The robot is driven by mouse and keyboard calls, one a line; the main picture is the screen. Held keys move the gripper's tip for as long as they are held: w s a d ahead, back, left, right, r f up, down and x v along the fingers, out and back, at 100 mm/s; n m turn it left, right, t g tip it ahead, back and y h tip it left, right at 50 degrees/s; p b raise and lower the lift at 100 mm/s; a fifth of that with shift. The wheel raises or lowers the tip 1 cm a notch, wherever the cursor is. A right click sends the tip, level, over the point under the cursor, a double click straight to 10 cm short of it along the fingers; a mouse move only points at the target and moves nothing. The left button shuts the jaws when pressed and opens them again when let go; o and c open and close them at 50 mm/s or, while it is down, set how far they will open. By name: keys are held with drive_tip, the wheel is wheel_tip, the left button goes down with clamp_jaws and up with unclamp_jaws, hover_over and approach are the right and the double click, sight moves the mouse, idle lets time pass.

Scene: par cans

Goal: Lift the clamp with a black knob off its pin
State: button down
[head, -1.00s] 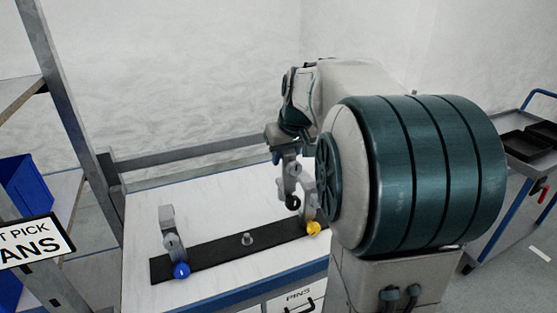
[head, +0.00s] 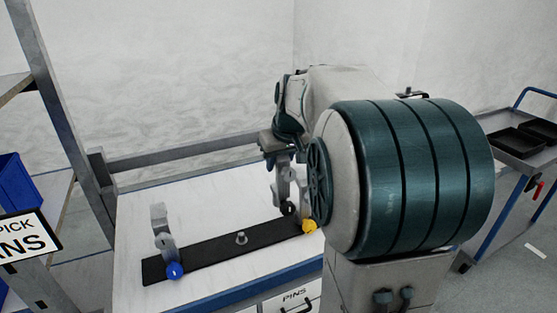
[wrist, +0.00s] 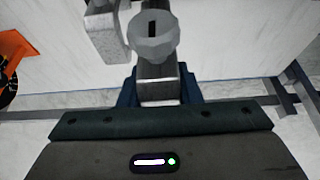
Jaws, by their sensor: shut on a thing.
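The clamp with a black knob (head: 283,185) is grey metal and hangs upright below my gripper (head: 282,156), at the right part of the dark strip on the bench. My gripper is shut on its upper end. In the wrist view a grey metal block (wrist: 158,82) is between the blue fingertips, with a round grey slotted part (wrist: 153,38) beyond it. The clamp's lower end overlaps the strip and a clamp with a yellow knob (head: 309,226), partly hidden by my arm. I cannot tell whether a pin is under or inside it.
A clamp with a blue knob (head: 174,270) stands at the strip's left end. A bare pin (head: 241,238) stands mid-strip (head: 210,250). A metal rail (head: 185,155) runs behind the bench. A trolley (head: 525,150) is at right. An orange thing (wrist: 18,48) shows in the wrist view.

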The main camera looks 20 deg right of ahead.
drive_tip(key=shift+f+b, duration=1.4)
drive_tip(key=shift+f, duration=0.5)
